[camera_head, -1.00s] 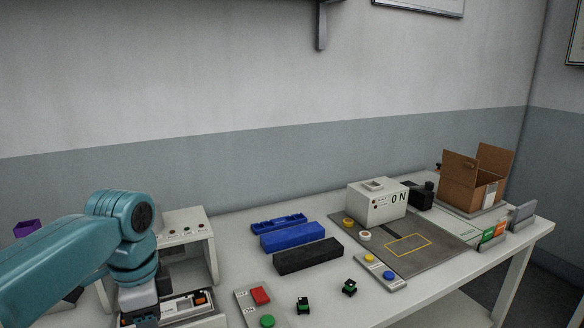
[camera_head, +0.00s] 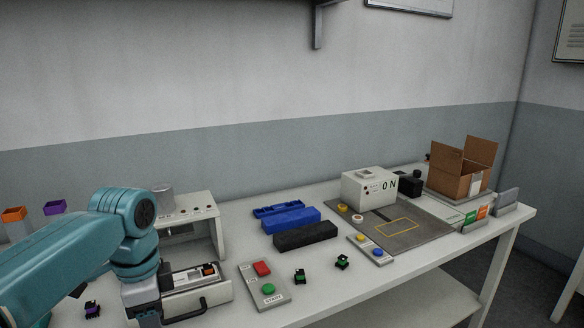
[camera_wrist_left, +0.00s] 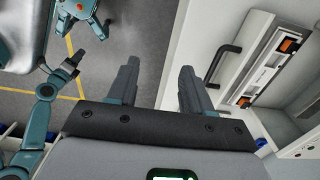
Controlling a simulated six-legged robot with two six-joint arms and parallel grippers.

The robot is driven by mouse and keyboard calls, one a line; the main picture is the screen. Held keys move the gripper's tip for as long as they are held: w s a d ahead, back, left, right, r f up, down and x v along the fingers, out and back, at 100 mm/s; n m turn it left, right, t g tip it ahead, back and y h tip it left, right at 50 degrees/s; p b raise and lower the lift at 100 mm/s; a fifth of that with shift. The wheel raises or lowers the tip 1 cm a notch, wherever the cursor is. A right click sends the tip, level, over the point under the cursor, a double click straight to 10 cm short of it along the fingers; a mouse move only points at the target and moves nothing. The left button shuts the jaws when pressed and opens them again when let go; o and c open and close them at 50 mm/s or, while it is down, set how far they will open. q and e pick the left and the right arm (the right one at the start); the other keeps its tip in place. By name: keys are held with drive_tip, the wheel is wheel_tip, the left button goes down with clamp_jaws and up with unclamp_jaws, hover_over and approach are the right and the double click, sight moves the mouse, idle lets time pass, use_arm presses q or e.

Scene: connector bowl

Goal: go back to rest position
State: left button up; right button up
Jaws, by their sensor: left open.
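My left arm reaches in from the left in the head view, with its wrist bent down beside the white machine (camera_head: 207,222) and its drawer (camera_head: 190,303). The fingertips are below the picture edge there. In the left wrist view my left gripper (camera_wrist_left: 158,75) is open, its two dark fingers apart with nothing between them. It hangs by the table's front edge, over the grey floor. The drawer with its dark handle (camera_wrist_left: 222,64) is to the right of the fingers, apart from them.
A button panel (camera_head: 271,295), small green-black connectors (camera_head: 300,276), a black block (camera_head: 306,236) and blue cases (camera_head: 291,220) lie on the table. A white ON box (camera_head: 368,188) and cardboard box (camera_head: 455,178) stand at the right. Purple (camera_head: 55,207) and orange bins stand left.

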use_arm(q)
drive_tip(key=s+d+f+n+h, duration=0.1)
drive_tip(key=d+f+n, duration=0.15)
drive_tip(key=f, duration=0.75)
drive_tip(key=s+d+f+n+h+p, duration=0.1)
drive_tip(key=d+f+n, duration=0.15)
drive_tip(key=f, duration=0.65)
drive_tip(key=s+d+f+n+h, duration=0.1)
drive_tip(key=d+f, duration=0.3)
drive_tip(key=f, duration=0.6)
drive_tip(key=s+d+f+n, duration=0.1)
drive_tip(key=s+f+n, duration=0.3)
drive_tip(key=s, duration=0.4)
drive_tip(key=s+d+f+n+h+p, duration=0.1)
drive_tip(key=s+f+n, duration=0.3)
drive_tip(key=s+f, duration=0.3)
drive_tip(key=shift+s+d+n, duration=0.25)
drive_tip(key=shift+s+n, duration=0.15)
drive_tip(key=shift+s, duration=0.65)
